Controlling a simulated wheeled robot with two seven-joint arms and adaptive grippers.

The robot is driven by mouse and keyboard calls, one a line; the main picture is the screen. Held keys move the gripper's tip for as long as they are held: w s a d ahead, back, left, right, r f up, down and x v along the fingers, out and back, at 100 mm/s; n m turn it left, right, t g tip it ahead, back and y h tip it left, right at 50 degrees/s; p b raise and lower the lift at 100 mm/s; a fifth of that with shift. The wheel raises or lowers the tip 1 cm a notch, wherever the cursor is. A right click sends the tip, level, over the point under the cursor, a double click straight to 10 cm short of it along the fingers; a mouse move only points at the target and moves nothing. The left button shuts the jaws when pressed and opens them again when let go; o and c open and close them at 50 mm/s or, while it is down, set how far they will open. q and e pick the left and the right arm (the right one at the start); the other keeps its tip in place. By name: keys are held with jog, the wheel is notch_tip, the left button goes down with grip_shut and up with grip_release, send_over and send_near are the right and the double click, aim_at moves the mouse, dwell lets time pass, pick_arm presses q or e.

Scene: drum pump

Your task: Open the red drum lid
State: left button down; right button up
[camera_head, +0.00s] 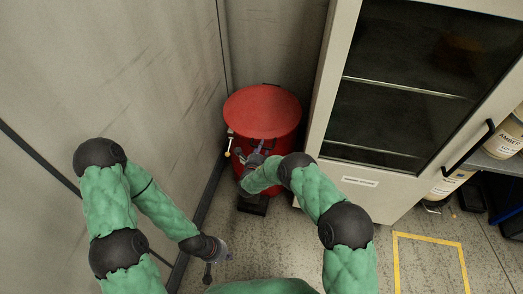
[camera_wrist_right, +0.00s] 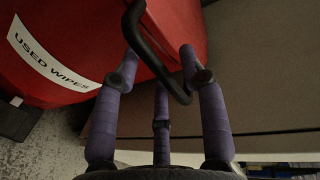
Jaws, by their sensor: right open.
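The red drum (camera_head: 283,148) stands in the corner, and its round red lid (camera_head: 262,110) lies flat on top, looking closed. In the right wrist view the red drum wall (camera_wrist_right: 180,25) carries a white "USED WIPES" label (camera_wrist_right: 52,60). A black bent handle (camera_wrist_right: 155,58) sticks out from the red surface. My right gripper (camera_head: 258,149) is at the drum's front; in its wrist view the purple fingers (camera_wrist_right: 158,70) are open, with the handle passing between them. Whether they touch it cannot be told. My left gripper (camera_head: 216,268) hangs low, away from the drum, its fingers small and unclear.
A grey wall (camera_head: 120,60) is left of the drum. A pale cabinet with glass door (camera_head: 410,90) stands close on its right. A small yellow-tipped lever (camera_head: 228,150) sits on the drum's left side. Yellow floor marking (camera_head: 430,238) lies at the lower right.

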jog(key=shift+w+d, duration=0.1)
jog(key=shift+w, duration=0.2)
grip_shut()
jog(key=w+d+r+g+p, duration=0.1)
jog(key=w+r+p, duration=0.3)
jog(key=r+p, duration=0.5)
jog(key=w+d+r+g+y+p, duration=0.1)
jog(key=w+r+g+p, duration=0.2)
jog(key=r+p, duration=0.5)
jog(key=shift+w+d+r+p, duration=0.2)
jog(key=shift+w+r+p, duration=0.15)
jog(key=shift+r, duration=4.1)
